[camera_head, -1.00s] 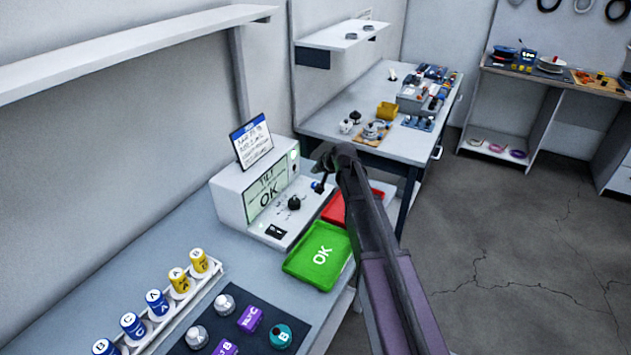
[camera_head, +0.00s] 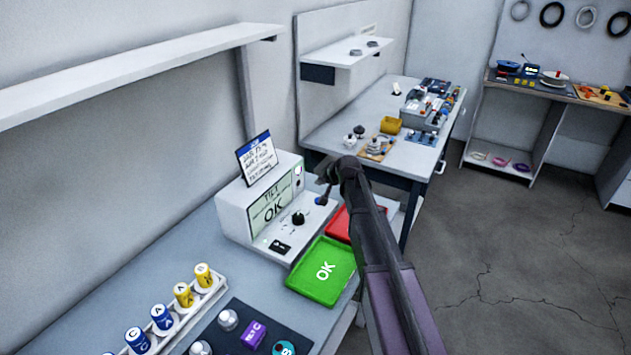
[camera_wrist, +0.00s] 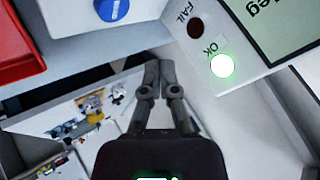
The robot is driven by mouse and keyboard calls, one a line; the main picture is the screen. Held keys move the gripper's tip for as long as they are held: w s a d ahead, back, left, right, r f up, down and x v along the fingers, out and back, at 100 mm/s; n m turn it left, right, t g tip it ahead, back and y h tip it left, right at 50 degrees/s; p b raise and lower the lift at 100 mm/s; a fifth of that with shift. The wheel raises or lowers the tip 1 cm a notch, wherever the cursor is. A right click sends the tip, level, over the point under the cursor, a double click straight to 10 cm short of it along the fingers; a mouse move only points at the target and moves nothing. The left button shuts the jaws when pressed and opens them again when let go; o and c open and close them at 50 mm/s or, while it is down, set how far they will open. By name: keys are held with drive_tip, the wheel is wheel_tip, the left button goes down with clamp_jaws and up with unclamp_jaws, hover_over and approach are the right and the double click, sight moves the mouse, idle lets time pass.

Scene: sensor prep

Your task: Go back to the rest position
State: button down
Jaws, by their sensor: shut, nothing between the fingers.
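My gripper (camera_wrist: 151,84) shows in the wrist view with its two fingers together and nothing between them. In the head view my gripper (camera_head: 326,185) is at the right end of the white tester, above the bench and near the blue-topped lever (camera_head: 321,200). The tester (camera_head: 238,212) has a screen reading "TILT OK". In the wrist view its OK lamp (camera_wrist: 223,65) is lit and its FAIL lamp (camera_wrist: 195,28) is dark. The exact gap between my fingers and the tester cannot be told.
A green OK tray (camera_head: 322,271) and a partly hidden red tray (camera_head: 339,224) lie beside the tester. A rack (camera_head: 208,292) of blue and yellow cylinders and a dark mat (camera_head: 235,323) with parts are in front. A second bench (camera_head: 345,122) stands behind; open floor is at right.

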drive_tip(key=s+d+f+g, duration=0.1)
drive_tip(key=s, duration=0.5)
drive_tip(key=s+d+f+n+g+h, duration=0.1)
drive_tip(key=s, duration=0.5)
drive_tip(key=s+d+f+g+h, duration=0.1)
drive_tip(key=s+d+f+g, duration=0.1)
drive_tip(key=s, duration=0.4)
drive_tip(key=shift+s+f+n, duration=0.1)
drive_tip(key=shift+s+n, duration=0.15)
drive_tip(key=shift+n, duration=0.15)
drive_tip(key=s+d+f+g+h, duration=0.1)
drive_tip(key=s+d, duration=0.4)
drive_tip(key=s, duration=1.1)
drive_tip(key=g+h, duration=0.1)
drive_tip(key=g, duration=0.1)
drive_tip(key=shift+s+f+n+g+h, duration=0.15)
drive_tip(key=shift+f+n+g+h, duration=0.05)
drive_tip(key=shift+n+g+h, duration=0.2)
